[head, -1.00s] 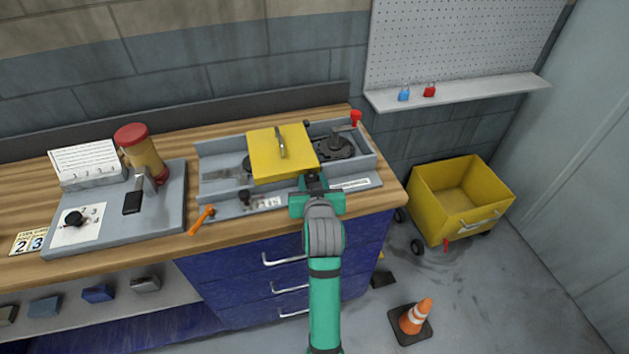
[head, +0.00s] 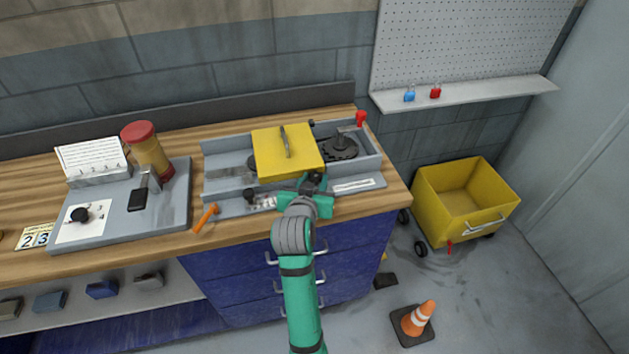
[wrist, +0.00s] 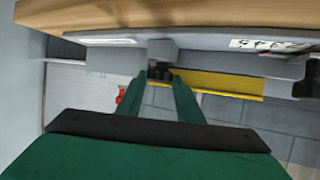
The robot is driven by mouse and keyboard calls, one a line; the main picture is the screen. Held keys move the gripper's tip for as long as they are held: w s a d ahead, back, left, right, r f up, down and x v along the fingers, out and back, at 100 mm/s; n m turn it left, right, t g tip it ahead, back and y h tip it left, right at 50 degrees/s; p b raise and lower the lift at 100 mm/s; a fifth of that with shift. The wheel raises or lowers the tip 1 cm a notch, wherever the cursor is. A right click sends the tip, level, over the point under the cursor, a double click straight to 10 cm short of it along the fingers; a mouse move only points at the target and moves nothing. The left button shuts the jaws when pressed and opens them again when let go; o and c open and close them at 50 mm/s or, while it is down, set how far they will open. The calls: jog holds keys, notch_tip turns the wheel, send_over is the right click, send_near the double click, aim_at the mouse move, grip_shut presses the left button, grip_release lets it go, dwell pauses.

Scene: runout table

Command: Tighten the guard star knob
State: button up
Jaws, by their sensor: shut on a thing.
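The yellow guard (head: 288,158) sits closed across the middle of the grey runout table (head: 226,161), with a handle on top. A dark star knob (wrist: 159,74) shows between my fingertips in the wrist view, at the guard's front edge. My gripper (head: 313,184) is shut on it at the front of the table, just below the guard's right front corner. In the head view my gripper mostly hides the knob. The wrist view also shows the yellow guard strip (wrist: 225,84) beside my fingers. The knob's seating against the bracket cannot be made out.
Another black knob (head: 249,195) stands on the front rail, left of my gripper. An orange-handled tool (head: 206,217) lies at the bench edge. A red-topped lever (head: 361,118) stands at the right rear. A yellow cart (head: 466,200) and a cone (head: 418,319) are on the floor.

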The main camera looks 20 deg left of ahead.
jog(key=o, duration=1.1)
jog(key=shift+c, duration=0.2)
